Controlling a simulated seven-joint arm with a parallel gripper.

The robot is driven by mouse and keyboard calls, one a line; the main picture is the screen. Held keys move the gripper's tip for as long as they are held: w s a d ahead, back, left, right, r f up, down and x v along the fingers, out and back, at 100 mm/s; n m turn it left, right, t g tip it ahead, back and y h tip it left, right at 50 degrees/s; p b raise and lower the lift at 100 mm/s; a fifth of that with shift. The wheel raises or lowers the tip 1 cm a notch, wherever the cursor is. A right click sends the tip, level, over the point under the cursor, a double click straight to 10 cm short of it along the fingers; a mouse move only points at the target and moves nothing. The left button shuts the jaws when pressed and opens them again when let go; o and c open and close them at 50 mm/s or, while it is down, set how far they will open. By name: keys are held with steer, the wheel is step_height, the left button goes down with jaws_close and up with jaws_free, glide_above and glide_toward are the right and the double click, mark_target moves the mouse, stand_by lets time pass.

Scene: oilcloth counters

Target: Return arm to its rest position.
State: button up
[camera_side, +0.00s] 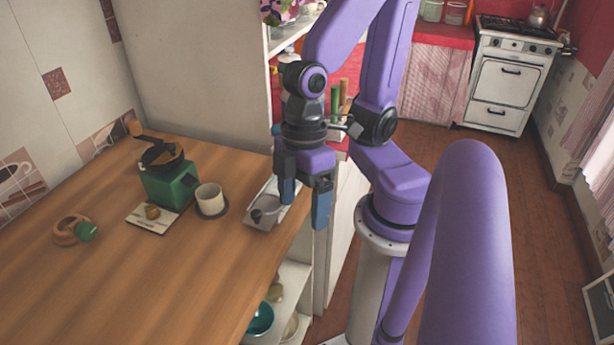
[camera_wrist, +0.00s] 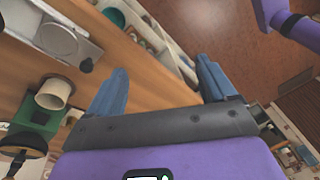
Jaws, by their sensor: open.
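My gripper (camera_side: 306,200) hangs over the right edge of the wooden counter (camera_side: 215,268), fingers pointing down. Its blue fingers are apart with nothing between them. In the wrist view, my gripper (camera_wrist: 160,92) is also open and empty, with the counter edge and the floor beyond it. My purple arm is bent above the counter's right end.
Shelves with bowls (camera_side: 262,318) sit below the edge.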

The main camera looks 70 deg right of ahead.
steer(key=shift+n+t+h, duration=0.4)
steer(key=shift+n+h, duration=0.1)
steer(key=shift+h, duration=0.4)
steer(key=d, duration=0.3)
steer(key=w+d+r, duration=0.1)
steer(key=shift+d, duration=0.4)
